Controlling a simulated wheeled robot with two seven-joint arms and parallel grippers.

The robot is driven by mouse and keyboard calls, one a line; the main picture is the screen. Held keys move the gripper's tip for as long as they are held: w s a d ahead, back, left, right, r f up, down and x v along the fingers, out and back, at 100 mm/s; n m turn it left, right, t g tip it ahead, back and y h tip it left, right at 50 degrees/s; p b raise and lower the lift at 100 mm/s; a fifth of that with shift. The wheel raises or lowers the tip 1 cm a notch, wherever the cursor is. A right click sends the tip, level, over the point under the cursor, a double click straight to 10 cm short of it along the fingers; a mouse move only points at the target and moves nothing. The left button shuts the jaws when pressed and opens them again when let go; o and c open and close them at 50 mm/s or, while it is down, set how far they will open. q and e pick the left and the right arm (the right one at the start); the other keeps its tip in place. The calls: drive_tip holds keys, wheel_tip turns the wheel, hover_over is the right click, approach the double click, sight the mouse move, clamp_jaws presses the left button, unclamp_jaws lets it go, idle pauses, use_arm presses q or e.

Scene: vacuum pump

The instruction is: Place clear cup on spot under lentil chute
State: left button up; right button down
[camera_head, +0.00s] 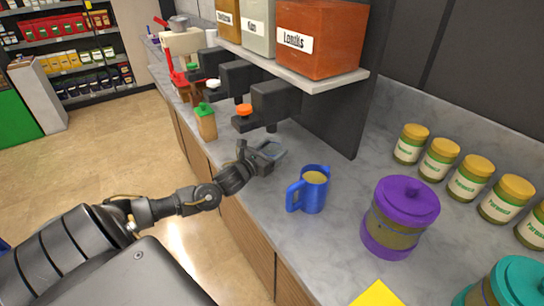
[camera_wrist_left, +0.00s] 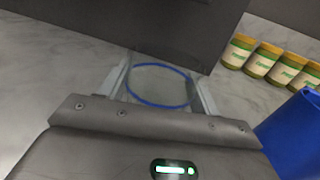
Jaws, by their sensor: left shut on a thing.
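The clear cup (camera_wrist_left: 158,88), with a blue rim, is between the fingers of my left gripper (camera_wrist_left: 162,92) in the left wrist view. In the head view my left gripper (camera_head: 266,155) is shut on the clear cup (camera_head: 272,147) over the counter, just in front of and below the lentil chute (camera_head: 276,101). This black chute has an orange knob (camera_head: 243,110) and sits under the orange lentils box (camera_head: 322,42). I cannot tell whether the cup touches the counter. The spot under the chute cannot be made out. My right gripper is not in view.
A blue mug (camera_head: 313,190) stands right of my left gripper, with a purple-lidded jar (camera_head: 400,215) beyond. A green-capped bottle (camera_head: 206,122) stands to the left. The shelf (camera_head: 300,72) overhangs the counter, and a dark panel (camera_head: 335,115) rises behind. Several yellow-lidded jars (camera_head: 440,160) line the back.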

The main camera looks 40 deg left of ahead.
use_arm(q)
drive_tip(key=shift+f+p, duration=0.6)
drive_tip(key=shift+f, duration=1.15)
drive_tip(key=shift+f, duration=0.2)
drive_tip(key=o, duration=1)
